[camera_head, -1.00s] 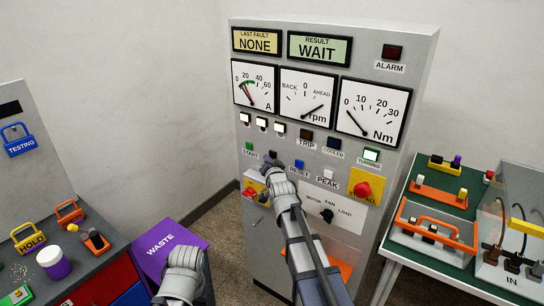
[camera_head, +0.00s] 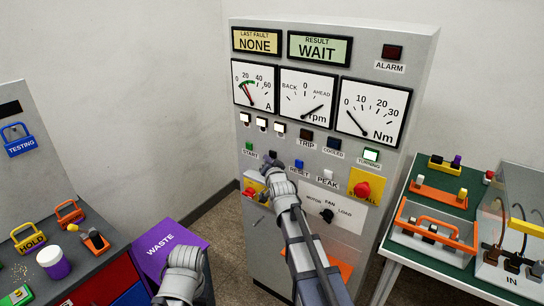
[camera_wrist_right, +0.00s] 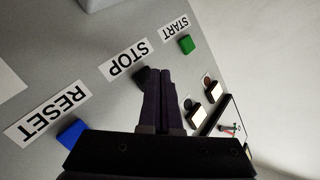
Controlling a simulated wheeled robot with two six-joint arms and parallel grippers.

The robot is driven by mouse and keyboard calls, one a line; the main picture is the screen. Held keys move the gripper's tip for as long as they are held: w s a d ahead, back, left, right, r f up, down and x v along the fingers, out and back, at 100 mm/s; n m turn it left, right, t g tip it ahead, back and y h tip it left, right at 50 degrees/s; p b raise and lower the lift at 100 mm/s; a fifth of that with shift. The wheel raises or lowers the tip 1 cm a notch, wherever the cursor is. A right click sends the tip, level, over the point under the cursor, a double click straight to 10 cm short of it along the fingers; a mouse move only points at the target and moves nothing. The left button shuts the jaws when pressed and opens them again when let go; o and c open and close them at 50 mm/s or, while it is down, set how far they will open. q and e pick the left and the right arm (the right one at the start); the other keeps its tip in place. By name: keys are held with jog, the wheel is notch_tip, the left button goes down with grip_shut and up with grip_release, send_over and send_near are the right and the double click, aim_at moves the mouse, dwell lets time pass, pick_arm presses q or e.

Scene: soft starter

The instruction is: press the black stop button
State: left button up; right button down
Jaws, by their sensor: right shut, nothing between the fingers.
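The black stop button (camera_head: 273,155) sits on the grey panel between the green start button (camera_head: 249,146) and the blue reset button (camera_head: 299,164). In the right wrist view the stop button (camera_wrist_right: 141,75) is partly hidden behind my fingertips, beside its STOP label (camera_wrist_right: 126,60). My right gripper (camera_head: 269,165) is shut and empty, with its tips at the stop button; I cannot tell whether they touch it. The fingers also show in the right wrist view (camera_wrist_right: 160,72). My left arm's end (camera_head: 183,272) is low in the head view; its fingers cannot be made out.
A red knob on a yellow plate (camera_head: 362,189) and a motor fan load switch (camera_head: 327,215) are lower on the panel. The result display (camera_head: 319,48) reads WAIT, and the turning lamp (camera_head: 371,155) is lit. A purple waste bin (camera_head: 165,250) stands left of the cabinet.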

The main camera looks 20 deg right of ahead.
jog(key=shift+w+d, duration=0.1)
dwell(0.4)
jog(key=shift+w+d, duration=0.15)
jog(key=shift+d, duration=0.1)
jog(key=shift+w+d, duration=0.3)
dwell(0.8)
jog(key=shift+s+a, duration=0.55)
jog(key=shift+a, duration=0.1)
dwell(0.3)
jog(key=shift+s+a, duration=0.8)
jog(key=shift+a, duration=0.2)
jog(key=shift+s+a, duration=0.75)
jog(key=shift+a, duration=0.2)
